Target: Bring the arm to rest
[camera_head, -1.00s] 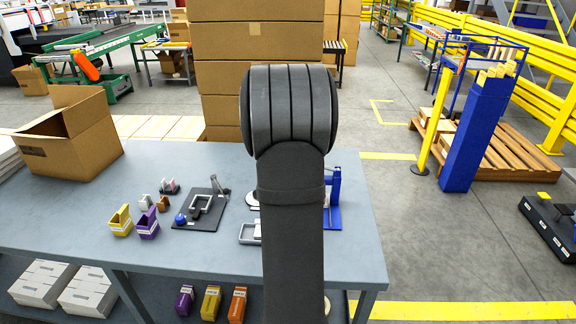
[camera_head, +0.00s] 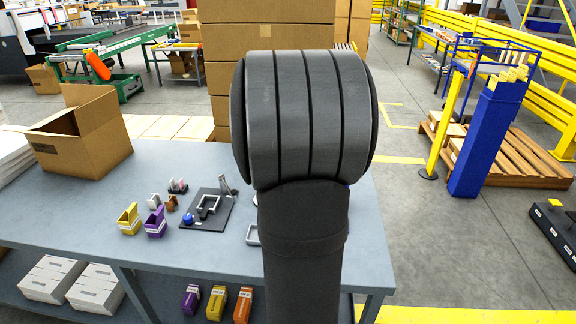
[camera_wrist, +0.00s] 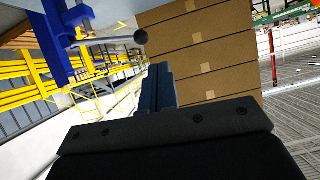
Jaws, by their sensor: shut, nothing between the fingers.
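My arm rises in the middle of the head view and hides part of the table behind it. My gripper (camera_wrist: 157,88) shows in the wrist view with its fingers together and nothing held between them. It is clear of the table and of the objects on it, as far as I can see. In the head view my gripper is hidden behind my arm. The grey-blue table (camera_head: 205,255) stands in front of me.
An open cardboard box (camera_head: 85,140), a yellow holder (camera_head: 129,220), a purple holder (camera_head: 156,223) and a black fixture plate (camera_head: 207,210) are on the table. Stacked cartons (camera_head: 265,35) stand behind it.

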